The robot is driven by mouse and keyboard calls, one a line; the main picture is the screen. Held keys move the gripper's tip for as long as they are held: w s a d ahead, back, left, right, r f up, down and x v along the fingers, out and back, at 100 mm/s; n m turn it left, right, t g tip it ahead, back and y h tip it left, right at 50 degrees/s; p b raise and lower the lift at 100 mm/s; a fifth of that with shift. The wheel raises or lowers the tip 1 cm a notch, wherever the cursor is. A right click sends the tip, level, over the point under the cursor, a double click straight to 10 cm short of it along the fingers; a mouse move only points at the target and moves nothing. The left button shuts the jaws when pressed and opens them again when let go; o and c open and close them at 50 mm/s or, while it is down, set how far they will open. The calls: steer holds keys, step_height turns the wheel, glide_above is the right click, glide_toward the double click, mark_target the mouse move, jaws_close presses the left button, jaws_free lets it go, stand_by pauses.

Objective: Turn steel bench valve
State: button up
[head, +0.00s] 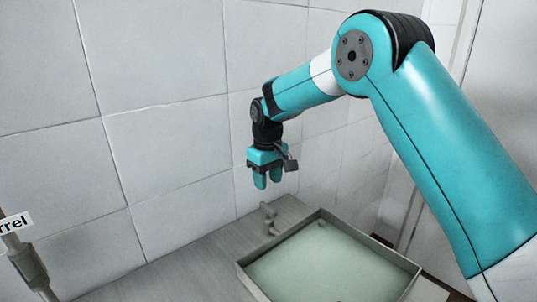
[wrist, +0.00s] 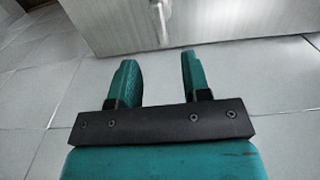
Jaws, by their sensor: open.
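The steel bench valve (head: 268,217) is a small grey fitting on the bench, close to the tiled wall and left of a tray in the head view. In the wrist view a pale metal fitting that looks like the valve (wrist: 161,20) shows at the top, beyond the fingertips and roughly in line with the gap between them. My gripper (head: 267,182) hangs above the valve in the head view, fingers down and apart from it. In the wrist view my gripper (wrist: 158,68) has its two teal fingers spread, with nothing between them.
A shallow tray (head: 248,284) with a pale green inside stands on the grey bench (head: 185,262), right of the valve. The tiled wall (head: 165,140) rises close behind. A grey pipe fitting (head: 30,268) with a label partly reading "rrel" is at the lower left.

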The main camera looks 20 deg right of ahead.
step_height(320, 180, up, 9)
steer(key=shift+b, duration=0.35)
steer(key=shift+s, duration=0.1)
steer(key=s+a+n+y, duration=0.1)
steer(key=s+a+y, duration=0.1)
steer(key=s, duration=1.6)
steer(key=s+a+n+y, duration=0.1)
steer(key=s+a+y, duration=0.1)
steer(key=s, duration=1.6)
steer(key=shift+a, duration=0.15)
